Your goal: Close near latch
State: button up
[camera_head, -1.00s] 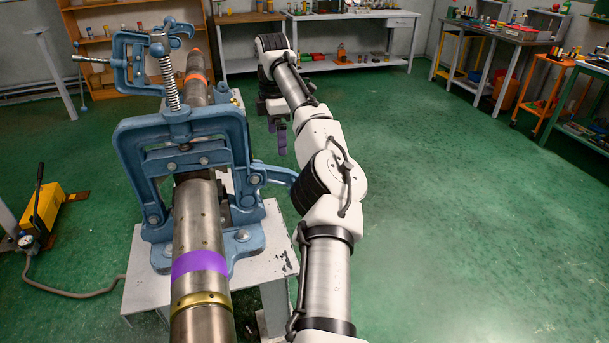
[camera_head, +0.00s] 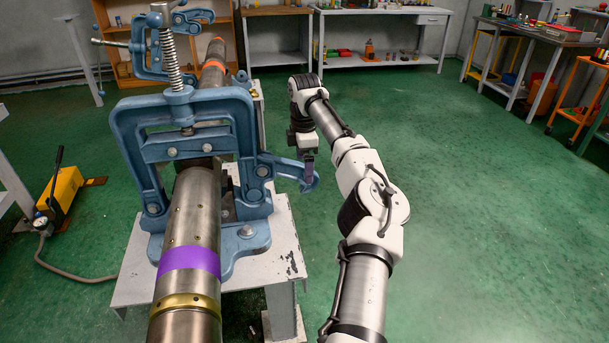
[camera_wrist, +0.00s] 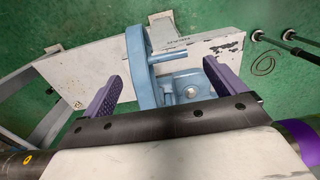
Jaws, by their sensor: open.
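The near vise (camera_head: 187,115) is a blue frame around the steel pipe (camera_head: 192,215). Its near latch (camera_head: 285,168) is a blue arm with a hooked end, sticking out to the right from the vise's right side, in the head view. My gripper (camera_head: 309,164) points down at the latch's outer end, its purple fingers overlapping the hook in that view. In the wrist view the fingers are apart, and a curved blue part (camera_wrist: 141,68), apparently the latch, lies between them. I cannot tell whether either finger touches it.
A second blue vise (camera_head: 165,45) stands further along the pipe. The white stand (camera_head: 150,287) is below the near vise. A yellow pump (camera_head: 60,190) with a hose sits on the floor at left. The green floor (camera_head: 480,230) at right is clear.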

aim_at(296, 176)
notch_tip(296, 176, down, 5)
jog(key=shift+f+p, duration=0.1)
jog(key=shift+p, duration=0.2)
jog(key=c, duration=1.4)
